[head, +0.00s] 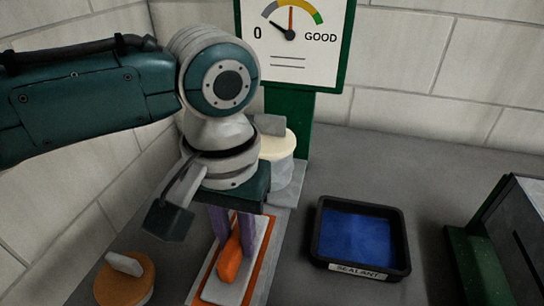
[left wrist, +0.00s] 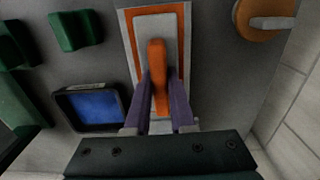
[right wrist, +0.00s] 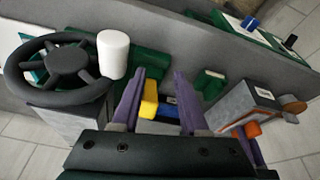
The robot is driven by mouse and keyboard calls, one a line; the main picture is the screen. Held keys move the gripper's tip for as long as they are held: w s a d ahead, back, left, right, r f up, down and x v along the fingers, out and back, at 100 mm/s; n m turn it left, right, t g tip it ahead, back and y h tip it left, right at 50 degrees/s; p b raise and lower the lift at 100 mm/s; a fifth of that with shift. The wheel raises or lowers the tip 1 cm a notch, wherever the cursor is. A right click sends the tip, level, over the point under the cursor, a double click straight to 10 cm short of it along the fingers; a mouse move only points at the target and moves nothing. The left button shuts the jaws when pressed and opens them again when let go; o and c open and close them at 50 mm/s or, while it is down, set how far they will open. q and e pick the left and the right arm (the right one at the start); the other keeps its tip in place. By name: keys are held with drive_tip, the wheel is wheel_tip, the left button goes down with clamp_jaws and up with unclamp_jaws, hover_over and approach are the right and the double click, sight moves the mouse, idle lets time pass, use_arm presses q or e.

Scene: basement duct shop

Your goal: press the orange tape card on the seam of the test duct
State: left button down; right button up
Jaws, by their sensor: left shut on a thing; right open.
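My left gripper (head: 232,240) points down and is shut on an orange grip (head: 230,262) on a pale grey plate. In the left wrist view the grip (left wrist: 158,75) stands between its purple fingers. The plate lies within an orange rectangle (head: 262,262) with a light outer border; this orange rectangle (left wrist: 131,45) also shows in the left wrist view. I cannot tell whether it is the tape card, or where the duct seam runs. My right gripper (right wrist: 158,100) is open, with nothing clearly held. It is outside the head view.
A black tray (head: 315,245) of blue sealant stands right of the plate. An orange-brown round piece with a grey handle (head: 125,280) is at lower left. A gauge (head: 292,35) stands behind. A dark box (head: 505,235) is at right. The right wrist view shows a black wheel (right wrist: 68,65).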

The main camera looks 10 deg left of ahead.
sight(235, 236)
idle(0.5)
use_arm(q)
wheel_tip(235, 236, up, 8)
drive_tip(key=p, duration=0.9)
drive_tip(key=shift+r+p, duration=0.1)
drive_tip(key=shift+p, duration=0.25)
